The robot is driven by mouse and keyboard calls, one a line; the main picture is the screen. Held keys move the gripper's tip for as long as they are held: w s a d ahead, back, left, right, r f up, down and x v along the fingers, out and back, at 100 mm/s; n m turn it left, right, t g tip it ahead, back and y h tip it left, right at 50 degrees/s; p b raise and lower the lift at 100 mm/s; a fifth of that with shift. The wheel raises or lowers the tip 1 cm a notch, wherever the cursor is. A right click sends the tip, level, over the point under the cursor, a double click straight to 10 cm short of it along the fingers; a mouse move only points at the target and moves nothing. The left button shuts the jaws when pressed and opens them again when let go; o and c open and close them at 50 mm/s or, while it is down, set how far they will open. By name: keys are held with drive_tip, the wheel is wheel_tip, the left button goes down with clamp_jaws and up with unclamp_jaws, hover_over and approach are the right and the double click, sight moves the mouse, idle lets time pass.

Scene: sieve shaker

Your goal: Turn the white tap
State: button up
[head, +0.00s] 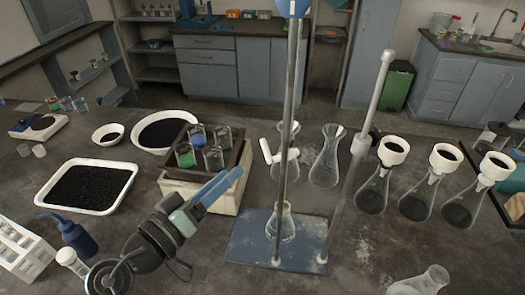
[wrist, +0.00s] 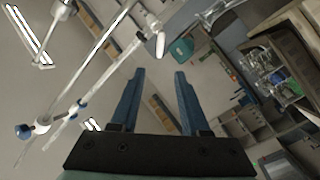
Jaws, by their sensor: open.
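The white tap (head: 265,151) is a short white handle sticking out to the left of the metal rod of a stand in the head view. In the wrist view, a white piece that looks like the tap (wrist: 160,44) shows just beyond and between my fingertips. My gripper (head: 238,174) is to the left of the tap and slightly lower in the head view, apart from it. Its two blue fingers (wrist: 160,72) are spread with nothing between them. Part of the glassware beside the tap is hidden behind the rod.
The stand has a blue base plate (head: 250,238) with a small flask (head: 284,225) on it. A second rod (head: 352,170) stands to the right. A wooden box (head: 230,195) with jars is behind my gripper. Several flasks with white funnels (head: 394,150) stand at the right.

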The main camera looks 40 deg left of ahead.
sight(262, 145)
drive_tip(key=w+p, duration=0.3)
drive_tip(key=w, duration=0.9)
drive_tip(key=shift+w+d, duration=0.1)
drive_tip(key=shift+w, duration=0.25)
clamp_jaws()
